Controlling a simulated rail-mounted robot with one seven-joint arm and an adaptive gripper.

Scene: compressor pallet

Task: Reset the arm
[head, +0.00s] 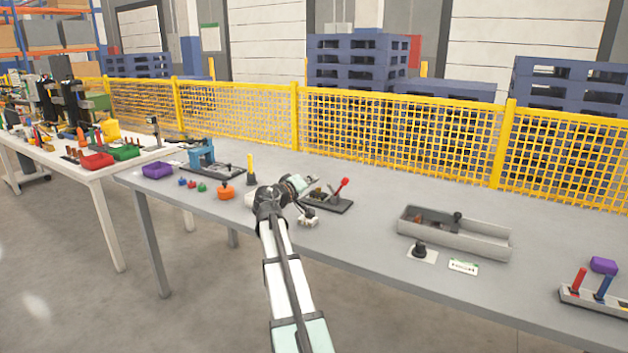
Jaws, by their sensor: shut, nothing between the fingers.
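My arm (285,275) reaches up from the bottom middle of the head view and bends over the grey workbench. My gripper (313,181) is at the far end of the arm, small and partly merged with the things behind it. It is shut with nothing held. It shows close to a dark fixture with a red lever (341,188); I cannot tell the gap between them. A small pale and dark piece (308,218) shows just right of the arm's bend.
The grey workbench (370,260) carries a blue press (203,155), a purple bin (157,170), an orange part (226,191) and a yellow post (250,168) on the left. A grey tray (470,242) and a tool rack (600,300) are on the right. A yellow fence (400,130) stands behind.

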